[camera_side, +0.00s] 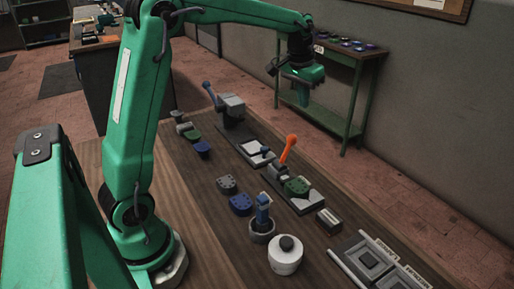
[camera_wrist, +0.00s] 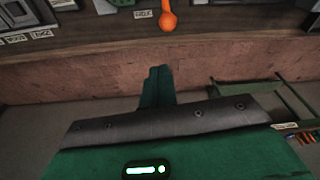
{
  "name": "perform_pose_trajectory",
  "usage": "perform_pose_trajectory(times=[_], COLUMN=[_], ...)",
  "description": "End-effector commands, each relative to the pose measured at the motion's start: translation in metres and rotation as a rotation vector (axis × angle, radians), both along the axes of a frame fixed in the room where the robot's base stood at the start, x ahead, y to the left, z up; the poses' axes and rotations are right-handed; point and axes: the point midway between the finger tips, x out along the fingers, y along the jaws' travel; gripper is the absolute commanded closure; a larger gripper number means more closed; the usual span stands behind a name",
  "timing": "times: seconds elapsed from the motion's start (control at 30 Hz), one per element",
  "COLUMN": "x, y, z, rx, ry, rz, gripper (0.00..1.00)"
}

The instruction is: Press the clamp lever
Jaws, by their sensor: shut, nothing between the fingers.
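The clamp lever has an orange handle (camera_side: 288,148) that stands up at a tilt from a small grey fixture. The handle's rounded orange end (camera_wrist: 168,20) also shows near the top of the wrist view. A green part (camera_side: 297,187) with dark dots sits by the lever's foot on a light grey base plate (camera_side: 306,204). My gripper (camera_side: 303,102) is shut and empty, high above the bench and apart from the lever. Its green fingers (camera_wrist: 157,82) lie together in the wrist view, pointing toward the bench edge.
A grey press (camera_side: 232,107) with a blue handle stands behind the lever. Blue and grey parts, a blue-topped stamp (camera_side: 262,212) and a white round pot (camera_side: 285,256) stand in front. A green side table (camera_side: 352,62) is beyond the bench.

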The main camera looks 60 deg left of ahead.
Motion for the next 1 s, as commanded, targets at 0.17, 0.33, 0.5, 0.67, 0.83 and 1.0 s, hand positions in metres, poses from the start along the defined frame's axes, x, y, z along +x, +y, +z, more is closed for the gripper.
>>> perform_pose_trajectory(times=[0.17, 0.33, 0.5, 0.67, 0.83, 1.0], x=[0.023, 0.036, 0.041, 0.042, 0.042, 0.042], y=[0.014, 0.023, 0.027, 0.028, 0.028, 0.028], z=[-0.019, -0.031, -0.037, -0.037, -0.037, -0.039], rx=[-0.005, -0.008, -0.010, -0.010, -0.010, -0.010], ry=[0.029, 0.046, 0.054, 0.055, 0.054, 0.054], rz=[0.016, 0.025, 0.030, 0.030, 0.030, 0.030], gripper=[1.00, 1.00, 1.00, 1.00, 1.00, 1.00])
